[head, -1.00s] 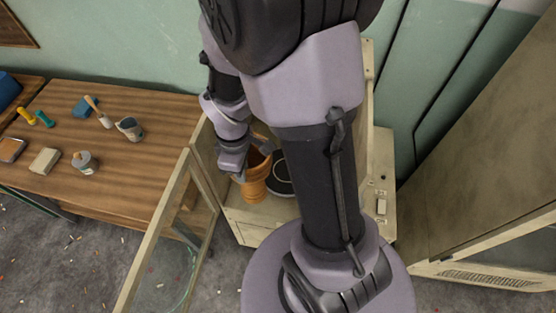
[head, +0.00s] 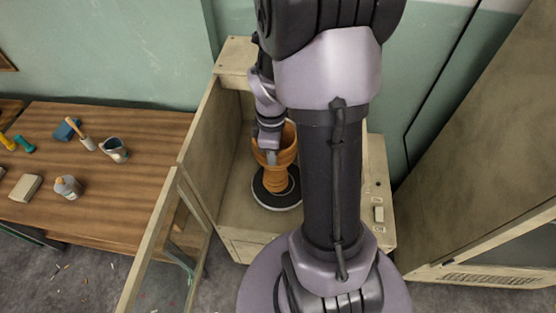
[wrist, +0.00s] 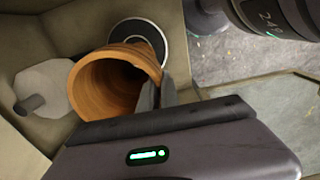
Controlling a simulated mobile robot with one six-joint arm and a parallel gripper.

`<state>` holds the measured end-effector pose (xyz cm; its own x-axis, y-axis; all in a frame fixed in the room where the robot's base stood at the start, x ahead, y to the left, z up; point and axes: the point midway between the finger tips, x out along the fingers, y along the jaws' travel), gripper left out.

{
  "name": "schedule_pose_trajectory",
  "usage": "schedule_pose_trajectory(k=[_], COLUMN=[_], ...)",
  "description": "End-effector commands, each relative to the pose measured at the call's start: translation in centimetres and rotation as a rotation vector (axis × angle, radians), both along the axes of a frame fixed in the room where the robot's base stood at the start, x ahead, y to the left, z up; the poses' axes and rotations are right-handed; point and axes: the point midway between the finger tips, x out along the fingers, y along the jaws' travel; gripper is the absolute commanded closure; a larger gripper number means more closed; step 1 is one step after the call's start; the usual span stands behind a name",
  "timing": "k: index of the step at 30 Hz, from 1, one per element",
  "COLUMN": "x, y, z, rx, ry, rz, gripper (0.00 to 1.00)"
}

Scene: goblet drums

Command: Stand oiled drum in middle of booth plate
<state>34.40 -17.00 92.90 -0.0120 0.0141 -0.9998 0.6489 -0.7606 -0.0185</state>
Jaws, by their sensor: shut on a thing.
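The drum (head: 281,172), an orange-brown wooden goblet shape, is upright inside the pale booth. My gripper (head: 270,155) is shut on its upper rim from the left side in the head view. The booth plate (head: 265,199) is a round black disc with a pale edge, under the drum's foot in the head view. I cannot tell whether the foot touches it. In the wrist view the drum's open mouth (wrist: 112,88) faces me, with my gripper (wrist: 158,92) at its wall. The plate (wrist: 148,33) shows beyond it, partly hidden by the drum.
The booth's glazed door (head: 155,240) stands open at the front left. Its side wall (head: 207,135) is close to my wrist. Switches (head: 379,213) sit on the booth's right side. A wooden bench (head: 110,195) with cups and tools stands left, and a large cabinet (head: 480,170) right.

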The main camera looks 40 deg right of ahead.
Motion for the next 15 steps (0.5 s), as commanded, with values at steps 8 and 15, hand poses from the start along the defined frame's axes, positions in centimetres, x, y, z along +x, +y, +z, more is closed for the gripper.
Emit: schedule_pose_trajectory(k=[8, 15], x=[0.0, 0.1], y=[-2.1, -2.1], z=[-1.0, -3.9], rx=[0.000, -0.002], ry=[0.000, -0.001], rz=[0.000, 0.001], gripper=[1.00, 1.00])
